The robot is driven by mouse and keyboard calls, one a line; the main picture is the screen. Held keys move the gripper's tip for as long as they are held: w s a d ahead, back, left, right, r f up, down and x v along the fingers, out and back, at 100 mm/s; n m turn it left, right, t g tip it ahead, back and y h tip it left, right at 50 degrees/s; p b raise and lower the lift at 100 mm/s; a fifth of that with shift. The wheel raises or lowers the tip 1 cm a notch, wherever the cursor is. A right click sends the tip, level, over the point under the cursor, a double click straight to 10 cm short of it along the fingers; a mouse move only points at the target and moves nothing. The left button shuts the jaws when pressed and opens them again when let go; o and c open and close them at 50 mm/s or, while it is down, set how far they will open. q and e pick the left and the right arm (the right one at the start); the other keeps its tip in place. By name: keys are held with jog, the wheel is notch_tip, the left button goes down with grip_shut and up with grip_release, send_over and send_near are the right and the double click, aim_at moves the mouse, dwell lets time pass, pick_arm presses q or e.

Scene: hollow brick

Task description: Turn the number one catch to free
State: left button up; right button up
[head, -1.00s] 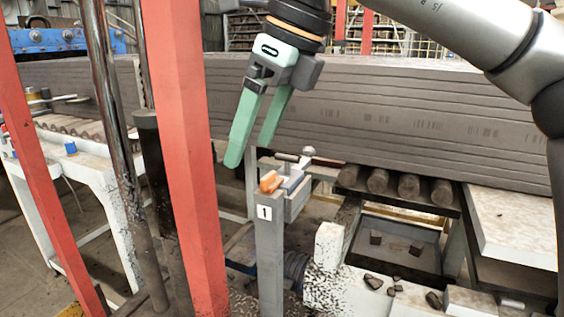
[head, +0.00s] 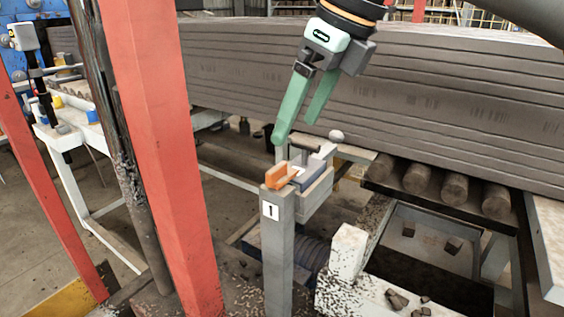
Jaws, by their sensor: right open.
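The number one catch is an orange piece (head: 279,177) on top of a grey post (head: 278,255). The post bears a white label (head: 270,210) with a "1". My right gripper (head: 297,135), with green fingers, is open and empty. Its fingers point down, and its tips show just above the catch in the picture, apart from it. A grey block-like part (head: 312,185) and a dark handle with a pale ball end (head: 336,136) sit right behind the catch. My left gripper is not in view.
A red upright (head: 160,150) stands left of the post. A long grey ribbed clay column (head: 400,100) runs across the back, above dark rollers (head: 455,187). Broken brick pieces (head: 396,299) lie on a white ledge at lower right.

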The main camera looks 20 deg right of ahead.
aim_at(278, 167)
jog(key=x, duration=0.9)
jog(key=c, duration=1.4)
